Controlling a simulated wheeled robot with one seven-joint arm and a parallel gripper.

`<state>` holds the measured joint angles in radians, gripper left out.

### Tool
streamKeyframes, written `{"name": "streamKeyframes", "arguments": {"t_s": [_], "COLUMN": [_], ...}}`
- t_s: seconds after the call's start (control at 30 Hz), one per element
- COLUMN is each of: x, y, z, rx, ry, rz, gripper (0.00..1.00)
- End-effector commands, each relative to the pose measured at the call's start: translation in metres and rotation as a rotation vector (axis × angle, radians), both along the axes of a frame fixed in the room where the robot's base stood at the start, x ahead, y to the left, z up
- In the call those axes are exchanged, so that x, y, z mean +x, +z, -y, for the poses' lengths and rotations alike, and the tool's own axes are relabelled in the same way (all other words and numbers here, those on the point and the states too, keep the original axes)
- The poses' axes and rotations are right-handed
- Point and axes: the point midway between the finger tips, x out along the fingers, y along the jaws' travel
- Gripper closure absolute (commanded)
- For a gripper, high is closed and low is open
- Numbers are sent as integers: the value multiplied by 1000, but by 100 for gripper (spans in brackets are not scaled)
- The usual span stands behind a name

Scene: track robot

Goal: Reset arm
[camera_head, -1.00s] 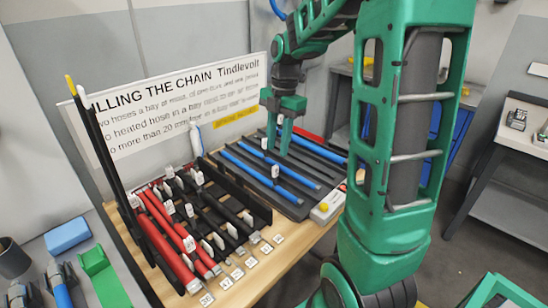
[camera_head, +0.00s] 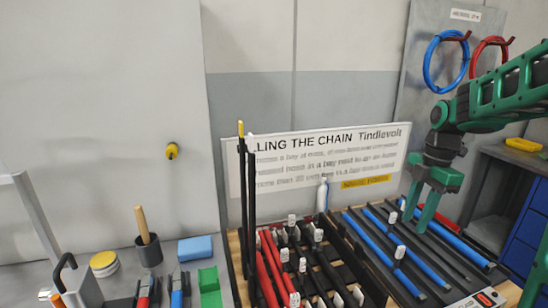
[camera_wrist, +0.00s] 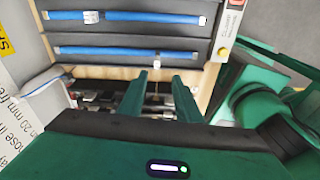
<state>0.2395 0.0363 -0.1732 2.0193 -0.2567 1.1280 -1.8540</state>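My green gripper (camera_head: 428,222) is at the right in the head view, above the dark tray (camera_head: 449,262) with blue hoses. Its two fingers point down. In the wrist view my gripper (camera_wrist: 160,78) shows two fingers with a gap between them and nothing held. Blue hoses (camera_wrist: 150,52) lie in the dark tray (camera_wrist: 120,32) beyond the fingertips. My arm is bent, with its upper links cut off at the right edge of the head view.
Left of the blue hoses stands a black rack with red hoses (camera_head: 268,272) and white tags. A sign (camera_head: 315,163) and a white bottle (camera_head: 322,195) stand behind. Tall black posts (camera_head: 247,200) rise at left. A blue block (camera_head: 195,248) and green block (camera_head: 209,280) lie further left.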

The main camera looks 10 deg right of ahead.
Motion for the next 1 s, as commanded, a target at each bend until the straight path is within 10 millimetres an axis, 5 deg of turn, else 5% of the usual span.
{"name": "streamKeyframes", "arguments": {"t_s": [0.33, 0.7, 1.0], "x": [-88, -193, -241], "y": [1, -22, -40], "z": [-3, -8, -10], "rx": [-47, -80, -88], "ry": [-795, -1732, -2183], "rz": [-60, -115, -130], "gripper": [69, 69, 69]}}
